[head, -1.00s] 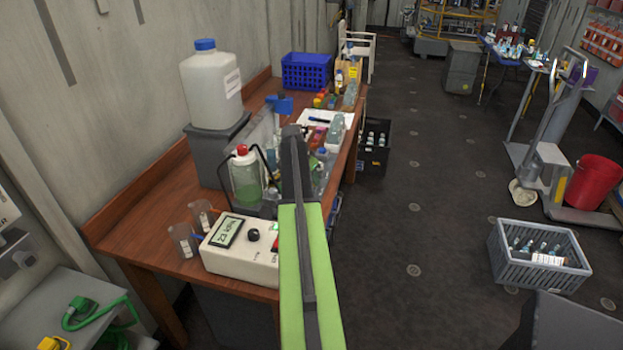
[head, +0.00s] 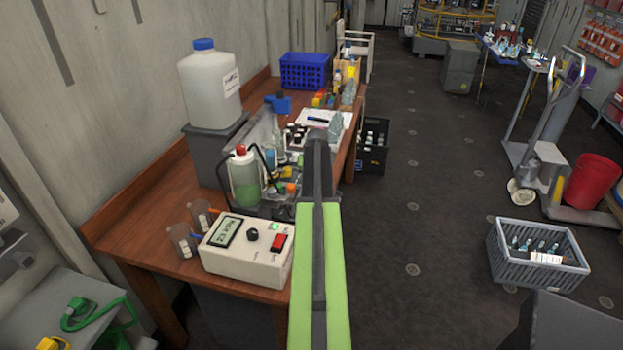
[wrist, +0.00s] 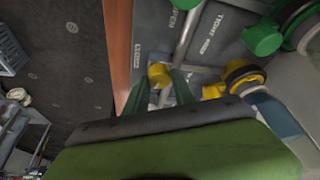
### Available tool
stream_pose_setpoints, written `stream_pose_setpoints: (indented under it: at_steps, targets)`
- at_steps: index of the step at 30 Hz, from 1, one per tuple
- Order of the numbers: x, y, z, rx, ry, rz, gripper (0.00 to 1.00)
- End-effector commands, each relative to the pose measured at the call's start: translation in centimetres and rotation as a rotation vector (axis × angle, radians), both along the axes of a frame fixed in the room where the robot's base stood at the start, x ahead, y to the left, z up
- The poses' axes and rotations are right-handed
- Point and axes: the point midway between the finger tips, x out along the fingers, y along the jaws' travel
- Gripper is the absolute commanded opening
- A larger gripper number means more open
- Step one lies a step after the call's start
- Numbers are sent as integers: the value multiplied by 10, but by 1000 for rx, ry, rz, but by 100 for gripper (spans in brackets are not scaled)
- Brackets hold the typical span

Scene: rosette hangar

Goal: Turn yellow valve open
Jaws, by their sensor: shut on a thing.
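In the wrist view, my gripper (wrist: 161,80) has its two dark green fingers closed around a yellow valve handle end (wrist: 158,73). The handle sits against a grey panel (wrist: 150,35) with small printed labels. A yellow valve body (wrist: 238,78) with a dark ring is to its right. In the head view, a yellow valve part (head: 52,343) shows at the bottom left edge, beside a green valve handle (head: 95,310). My gripper is outside the head view; only my green arm link shows there.
Green valve parts (wrist: 262,38) are close by at the upper right of the wrist view. A wooden bench (head: 140,215) carries a white meter box (head: 245,262), bottles and a large jug (head: 210,90). A grey crate (head: 535,260) stands on the floor at right.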

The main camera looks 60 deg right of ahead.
Motion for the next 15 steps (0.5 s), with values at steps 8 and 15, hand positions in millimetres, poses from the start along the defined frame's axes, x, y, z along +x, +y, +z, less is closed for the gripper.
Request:
stream_pose_setpoints:
  at_steps: [8,15]
  targets:
    - [-3,-2,0,1,4,206,0]
    - [-2,-1,0,1,4,322,0]
